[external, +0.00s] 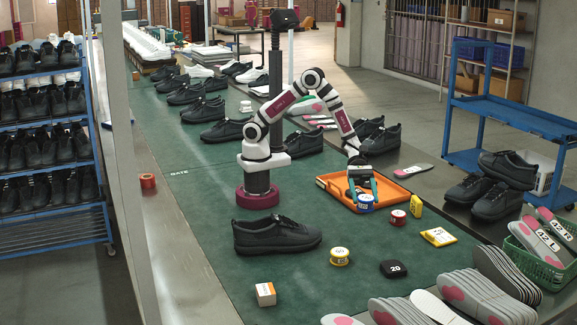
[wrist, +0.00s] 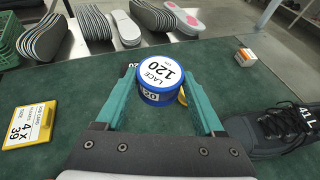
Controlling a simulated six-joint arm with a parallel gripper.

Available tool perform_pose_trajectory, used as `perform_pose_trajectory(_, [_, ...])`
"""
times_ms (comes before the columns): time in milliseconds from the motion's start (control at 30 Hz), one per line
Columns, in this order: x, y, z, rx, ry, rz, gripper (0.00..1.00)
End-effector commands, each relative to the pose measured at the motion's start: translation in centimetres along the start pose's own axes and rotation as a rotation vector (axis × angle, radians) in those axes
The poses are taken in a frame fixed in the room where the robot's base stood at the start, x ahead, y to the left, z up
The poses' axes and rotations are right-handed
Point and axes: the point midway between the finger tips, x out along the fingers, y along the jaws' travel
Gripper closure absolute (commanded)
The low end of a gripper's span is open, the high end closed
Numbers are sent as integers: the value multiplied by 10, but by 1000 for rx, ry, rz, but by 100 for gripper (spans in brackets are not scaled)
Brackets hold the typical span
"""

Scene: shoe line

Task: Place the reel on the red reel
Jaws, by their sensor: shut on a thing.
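My gripper (external: 361,193) is shut on a blue reel with a white label (external: 366,203), seen in front of the near side of the orange tray (external: 333,189). In the wrist view the blue reel (wrist: 161,84) sits between the two green fingers, its label reading LACE 120. A red reel (external: 398,218) with a pale top stands on the green mat, right of and slightly nearer than the held reel. It does not show in the wrist view. Another red reel (external: 148,181) lies at the far left on the grey ledge. The held reel's height is hard to judge.
A yellow block (external: 416,206) stands close to the red reel's right.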

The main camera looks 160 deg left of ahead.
Motion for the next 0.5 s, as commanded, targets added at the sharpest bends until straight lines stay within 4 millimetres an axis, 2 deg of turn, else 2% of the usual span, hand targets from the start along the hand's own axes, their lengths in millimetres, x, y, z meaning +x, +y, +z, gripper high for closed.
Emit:
perform_pose_trajectory(33, [-20,21,-5,-18,0,49,85])
perform_pose_trajectory(100, [-42,41,-12,-39,2,101,85])
perform_pose_trajectory(200, [-65,59,-19,-60,5,149,85])
perform_pose_trajectory(333, [-80,75,-29,-71,6,176,85])
perform_pose_trajectory(500, [-97,115,-70,-74,6,178,85])
